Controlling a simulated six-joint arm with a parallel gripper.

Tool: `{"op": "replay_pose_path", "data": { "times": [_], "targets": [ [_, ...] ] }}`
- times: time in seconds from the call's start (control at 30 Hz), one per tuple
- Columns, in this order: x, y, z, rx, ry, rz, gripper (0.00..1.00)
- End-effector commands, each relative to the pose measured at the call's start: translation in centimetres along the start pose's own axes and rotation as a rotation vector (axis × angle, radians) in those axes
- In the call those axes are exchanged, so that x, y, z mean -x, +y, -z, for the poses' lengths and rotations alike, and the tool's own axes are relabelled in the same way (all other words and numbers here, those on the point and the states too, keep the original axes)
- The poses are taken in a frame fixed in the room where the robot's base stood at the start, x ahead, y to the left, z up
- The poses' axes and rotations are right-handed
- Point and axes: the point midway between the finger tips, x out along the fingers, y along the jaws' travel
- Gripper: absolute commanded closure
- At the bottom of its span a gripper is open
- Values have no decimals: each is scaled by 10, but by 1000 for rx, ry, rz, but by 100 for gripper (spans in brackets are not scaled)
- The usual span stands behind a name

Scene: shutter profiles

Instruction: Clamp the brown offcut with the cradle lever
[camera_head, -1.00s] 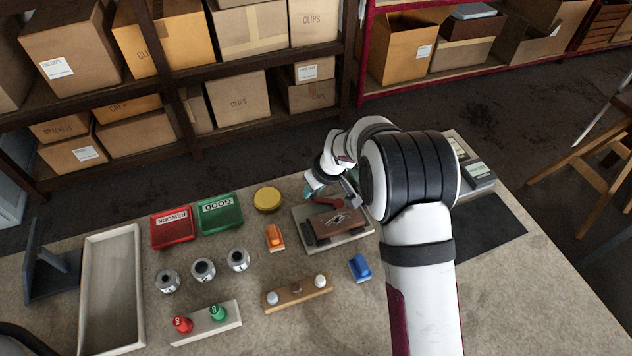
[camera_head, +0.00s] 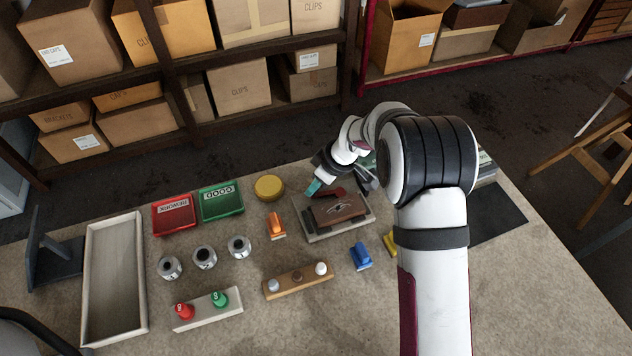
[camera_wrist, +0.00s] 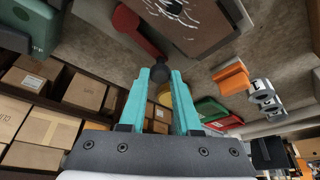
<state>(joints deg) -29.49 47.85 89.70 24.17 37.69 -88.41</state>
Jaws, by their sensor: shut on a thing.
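The brown offcut (camera_head: 338,207) lies flat on the grey cradle plate (camera_head: 352,229), with a pale mark on its top. It also shows at the top of the wrist view (camera_wrist: 196,22). The red cradle lever (camera_head: 327,193) lies along the far side of the offcut. In the wrist view the red lever (camera_wrist: 140,32) ends in a dark ball knob (camera_wrist: 158,72). My gripper (camera_head: 314,187) has teal fingers, shut on that knob. The lever's contact with the offcut is not clear.
Left of the cradle are an orange clip (camera_head: 276,226), a yellow round tin (camera_head: 269,187), and green (camera_head: 221,201) and red (camera_head: 174,214) trays. A blue clip (camera_head: 360,256) and a wooden peg strip (camera_head: 299,282) sit nearer. My arm covers the right side.

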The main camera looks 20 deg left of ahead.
Motion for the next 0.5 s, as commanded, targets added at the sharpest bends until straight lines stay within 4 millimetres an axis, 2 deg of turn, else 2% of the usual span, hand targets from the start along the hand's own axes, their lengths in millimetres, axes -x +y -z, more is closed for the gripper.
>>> {"op": "replay_pose_path", "data": {
  "times": [0.17,0.2,0.37,0.5],
  "targets": [
    [0,0,-1,-1,-2,1,100],
    [0,0,-1,-1,-2,2,67],
    [0,0,-1,-2,-2,1,40],
    [0,0,-1,-2,-2,1,40]
  ]
}}
